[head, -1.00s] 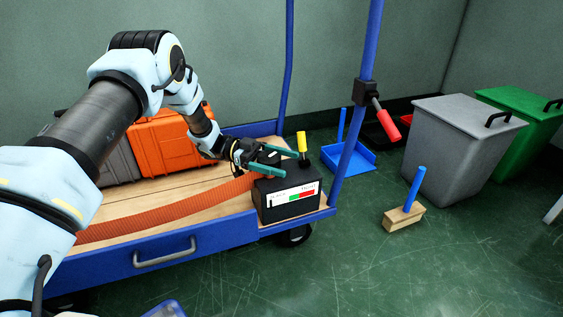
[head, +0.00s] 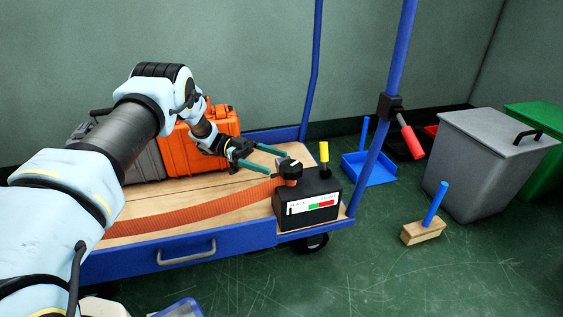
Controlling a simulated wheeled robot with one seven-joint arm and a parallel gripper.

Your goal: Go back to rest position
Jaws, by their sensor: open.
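My gripper (head: 268,159) is open, with its two green fingers spread apart. It hovers over the cart's wooden deck, just left of the black box (head: 312,212) at the deck's right end. Nothing shows between the fingers. The box has a label with green and red, a yellow-topped post and an orange-and-black knob (head: 290,172) on top. The fingertips are close to the knob; I cannot tell whether they touch it. My arm reaches in from the left.
The blue cart (head: 237,239) has upright posts. An orange case (head: 184,155) and a grey case (head: 143,164) stand at its back. An orange strap (head: 190,214) lies on the deck. A blue-handled brush (head: 424,232), blue dustpan (head: 369,170) and grey bin (head: 487,165) stand right on open floor.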

